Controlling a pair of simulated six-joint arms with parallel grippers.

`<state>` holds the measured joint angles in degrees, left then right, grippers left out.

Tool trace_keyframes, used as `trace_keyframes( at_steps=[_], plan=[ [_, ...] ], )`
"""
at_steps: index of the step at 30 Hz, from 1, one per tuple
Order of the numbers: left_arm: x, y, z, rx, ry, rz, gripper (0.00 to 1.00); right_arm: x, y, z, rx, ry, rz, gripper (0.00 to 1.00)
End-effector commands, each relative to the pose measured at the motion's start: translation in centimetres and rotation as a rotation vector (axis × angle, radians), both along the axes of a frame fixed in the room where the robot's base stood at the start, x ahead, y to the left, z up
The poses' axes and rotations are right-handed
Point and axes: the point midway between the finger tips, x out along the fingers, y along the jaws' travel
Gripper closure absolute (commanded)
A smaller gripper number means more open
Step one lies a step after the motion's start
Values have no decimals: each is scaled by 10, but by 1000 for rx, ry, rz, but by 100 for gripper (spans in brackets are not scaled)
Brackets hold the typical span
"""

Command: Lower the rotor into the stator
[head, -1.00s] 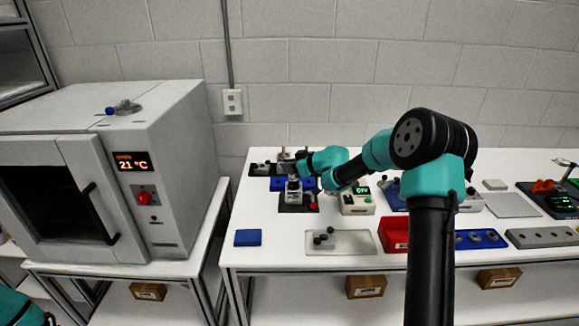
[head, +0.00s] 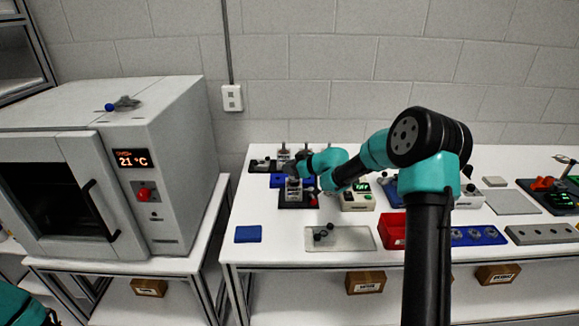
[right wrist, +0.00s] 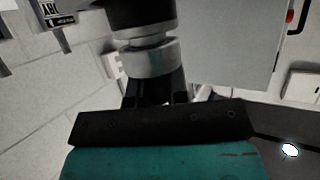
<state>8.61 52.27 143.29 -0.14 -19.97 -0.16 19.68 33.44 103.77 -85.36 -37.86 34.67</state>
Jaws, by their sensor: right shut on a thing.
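My right gripper (head: 294,172) is over the dark fixture (head: 297,203) at the back left of the bench. In the right wrist view its dark fingers (right wrist: 157,90) are shut on a round part with a bright metal collar, which I take to be the rotor (right wrist: 152,60). A wide black cylinder (right wrist: 142,17) is beyond the collar. I cannot tell whether it belongs to the rotor. A pale upright body, likely the stator (head: 293,190), stands on the fixture below the gripper. The gap between rotor and stator is too small to judge. My left gripper is out of view.
A pale tray (head: 340,239) with small dark parts and a red bin (head: 393,232) lie in front. An oven (head: 140,170) stands left.

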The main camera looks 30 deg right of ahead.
Motion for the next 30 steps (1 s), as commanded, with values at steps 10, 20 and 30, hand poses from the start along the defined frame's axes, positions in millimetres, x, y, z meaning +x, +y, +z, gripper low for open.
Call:
trace_keyframes(
  at_steps=[10,20,30],
  plan=[
    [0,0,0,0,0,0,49,0,0,-1,0,-3,1,100],
    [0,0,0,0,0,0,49,0,0,-5,-1,-2,1,100],
    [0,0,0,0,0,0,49,0,0,-14,0,-2,0,100]
  ],
)
